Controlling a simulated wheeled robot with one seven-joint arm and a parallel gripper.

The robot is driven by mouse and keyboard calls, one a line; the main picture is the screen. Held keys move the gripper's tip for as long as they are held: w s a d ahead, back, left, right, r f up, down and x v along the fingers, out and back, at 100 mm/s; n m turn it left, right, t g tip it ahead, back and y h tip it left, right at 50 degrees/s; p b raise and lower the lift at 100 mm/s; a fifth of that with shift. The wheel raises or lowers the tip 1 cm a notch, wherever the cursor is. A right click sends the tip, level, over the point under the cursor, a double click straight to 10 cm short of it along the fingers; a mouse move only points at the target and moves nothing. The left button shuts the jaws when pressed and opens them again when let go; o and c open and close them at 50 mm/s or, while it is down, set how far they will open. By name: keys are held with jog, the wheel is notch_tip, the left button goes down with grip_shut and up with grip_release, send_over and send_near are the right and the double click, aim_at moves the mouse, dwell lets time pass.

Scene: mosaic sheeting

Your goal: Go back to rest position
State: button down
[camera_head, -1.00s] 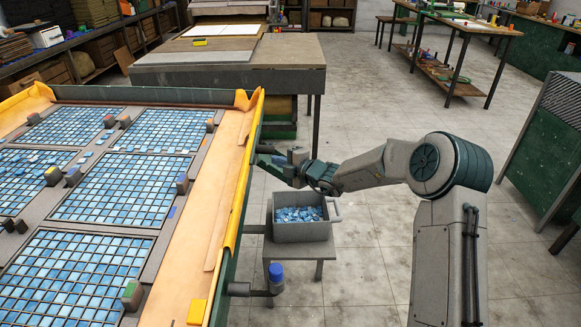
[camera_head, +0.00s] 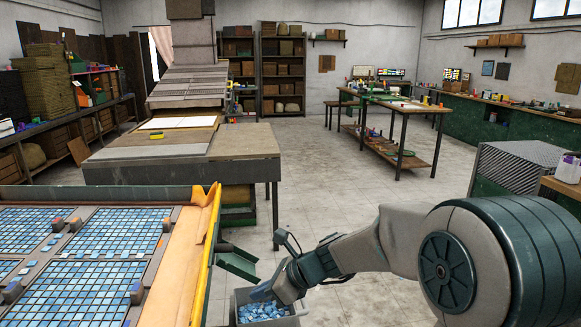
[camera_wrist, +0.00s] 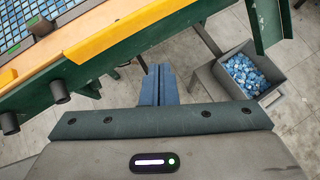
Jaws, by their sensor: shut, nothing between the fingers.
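My gripper shows in the wrist view (camera_wrist: 160,84) with its two fingers together and nothing between them. It is out over the floor, beside the green and yellow edge of the mosaic table (camera_wrist: 115,42). In the head view my arm reaches in from the right, and its end is above and partly in front of the grey bin of blue tiles (camera_head: 238,306); the fingertips are not clear there. The bin also shows in the wrist view (camera_wrist: 272,96), to the right of the fingers and apart from them.
Mosaic sheets of blue tiles (camera_head: 85,283) lie in dark frames on the table at left. A grey workbench (camera_head: 180,172) stands behind it. A long table (camera_head: 402,112) stands further back. The floor (camera_head: 345,175) between them is clear.

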jog(key=s+d+r+n+h+p, duration=0.2)
jog(key=s+d+r+n+h, duration=0.1)
jog(key=s+d+n, duration=0.7)
jog(key=s+d+r+n+h+p, duration=0.2)
jog(key=s+d+n+h, duration=0.4)
jog(key=s+d+n, duration=0.4)
jog(key=shift+d+r+n+h, duration=0.3)
jog(key=shift+d+r+n, duration=0.15)
jog(key=shift+d+n, duration=0.25)
